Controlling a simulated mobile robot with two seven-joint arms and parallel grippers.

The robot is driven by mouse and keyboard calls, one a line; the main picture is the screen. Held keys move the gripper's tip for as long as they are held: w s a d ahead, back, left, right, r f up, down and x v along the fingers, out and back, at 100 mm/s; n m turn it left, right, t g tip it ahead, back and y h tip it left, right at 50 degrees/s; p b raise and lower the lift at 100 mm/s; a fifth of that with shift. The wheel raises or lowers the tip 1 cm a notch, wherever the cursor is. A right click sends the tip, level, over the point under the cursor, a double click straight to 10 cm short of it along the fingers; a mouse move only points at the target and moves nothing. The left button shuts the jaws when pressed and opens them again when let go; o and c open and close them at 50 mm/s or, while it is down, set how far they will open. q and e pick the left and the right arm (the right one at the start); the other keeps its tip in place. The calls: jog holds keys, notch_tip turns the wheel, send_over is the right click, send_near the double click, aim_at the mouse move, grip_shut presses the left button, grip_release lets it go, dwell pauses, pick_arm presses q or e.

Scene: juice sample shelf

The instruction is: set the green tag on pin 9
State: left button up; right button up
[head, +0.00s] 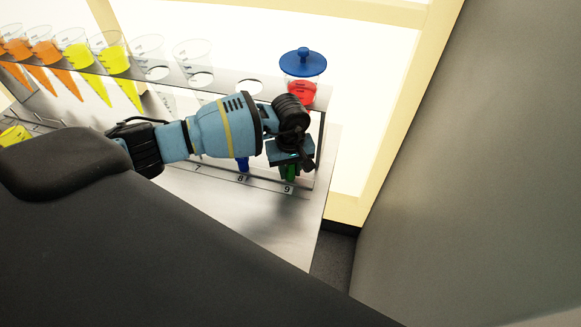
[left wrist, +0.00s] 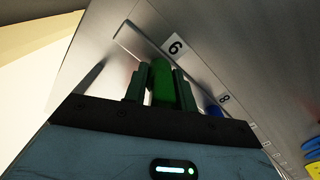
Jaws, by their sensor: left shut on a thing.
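My left gripper (head: 291,170) is shut on the green tag (head: 289,173), just above the number 9 plate (head: 288,189) at the right end of the shelf's front rail. In the left wrist view the green tag (left wrist: 162,82) stands between the two fingers, and the number plate (left wrist: 175,47) lies just beyond it, appearing turned round. Pin 9 itself is hidden by the tag and gripper, so I cannot tell whether the tag touches it. My right gripper is not in view.
A blue tag (head: 242,164) hangs at number 8, close to the left of my gripper. Cups of orange and yellow juice (head: 113,58) stand in the rack behind. A red cup with a blue lid (head: 303,63) stands behind my gripper. A grey wall (head: 480,180) is at right.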

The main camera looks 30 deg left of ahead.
pick_arm(q)
jog(key=shift+f, duration=0.1)
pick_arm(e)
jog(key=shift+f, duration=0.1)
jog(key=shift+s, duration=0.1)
pick_arm(q)
jog(key=o, duration=1)
jog(key=shift+r, duration=0.25)
notch_tip(320, 180, up, 6)
jog(key=shift+r, duration=0.7)
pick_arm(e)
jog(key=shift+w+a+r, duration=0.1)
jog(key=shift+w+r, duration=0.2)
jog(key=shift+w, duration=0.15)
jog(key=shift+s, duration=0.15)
